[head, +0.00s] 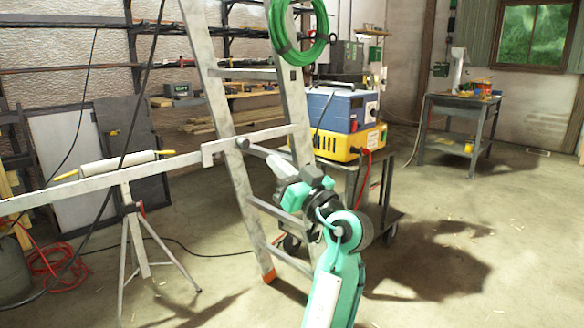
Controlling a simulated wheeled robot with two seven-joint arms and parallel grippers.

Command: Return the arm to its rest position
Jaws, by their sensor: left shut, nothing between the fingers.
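My left arm comes up from the bottom of the head view, with its teal wrist in front of the ladder. My left gripper (277,164) is shut and empty, pointing up and left towards the ladder. A long pale bent lath (120,177) runs from the left edge to the ladder (222,110), with a step-shaped bend near the ladder's left rail. The gripper appears below the lath's right end in the picture and apart from it. My right gripper is not in view.
A roller stand (130,205) stands under the lath at left. A cart (390,214) with a blue and yellow machine (340,118) stands behind my gripper. A green hose coil (298,50) hangs on the ladder. A worktable (455,130) stands at back right; the right floor is mostly clear.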

